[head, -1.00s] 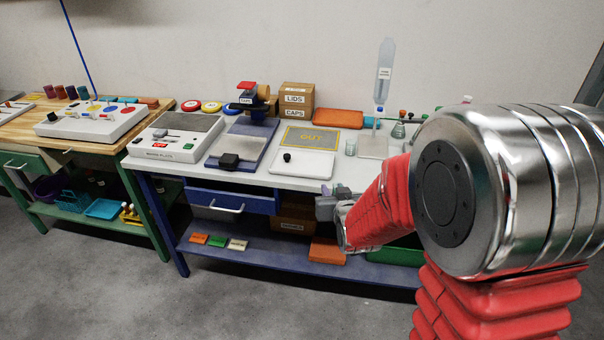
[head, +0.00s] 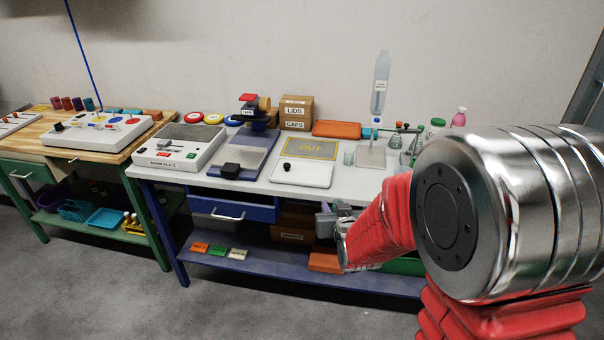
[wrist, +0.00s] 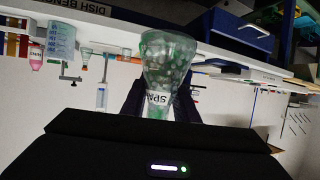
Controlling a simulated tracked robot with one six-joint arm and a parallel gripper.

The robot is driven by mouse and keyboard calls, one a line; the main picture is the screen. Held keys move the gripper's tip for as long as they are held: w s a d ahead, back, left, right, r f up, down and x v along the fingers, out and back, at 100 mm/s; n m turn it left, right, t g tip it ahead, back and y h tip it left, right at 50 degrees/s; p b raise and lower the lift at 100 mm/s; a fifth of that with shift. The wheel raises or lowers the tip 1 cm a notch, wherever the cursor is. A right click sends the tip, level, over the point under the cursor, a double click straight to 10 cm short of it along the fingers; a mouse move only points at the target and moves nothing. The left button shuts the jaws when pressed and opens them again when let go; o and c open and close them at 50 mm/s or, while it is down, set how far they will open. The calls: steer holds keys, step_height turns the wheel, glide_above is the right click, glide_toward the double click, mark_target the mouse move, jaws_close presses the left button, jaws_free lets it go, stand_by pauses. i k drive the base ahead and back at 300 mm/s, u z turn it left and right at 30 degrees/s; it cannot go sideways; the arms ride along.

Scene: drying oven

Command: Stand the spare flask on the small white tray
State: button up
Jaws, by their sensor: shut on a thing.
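My gripper (wrist: 160,105) is shut on the spare flask (wrist: 168,60), clear glass with a green tint and a label reading "SPA". In the wrist view the bench is at the top, and the flask's wide end points towards it, its neck between the jaws.
The white bench (head: 250,180) also carries a yellow-marked "OUT" mat (head: 308,148), an orange tray (head: 337,129), cardboard boxes (head: 296,111) and a warm plate (head: 180,148). A blue drawer (head: 233,209) is below.

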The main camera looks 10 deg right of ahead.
mark_target(317, 174)
steer(key=u, duration=0.1)
steer(key=i, duration=0.35)
steer(key=u, duration=0.8)
steer(key=i, duration=1.15)
steer(key=z, duration=0.3)
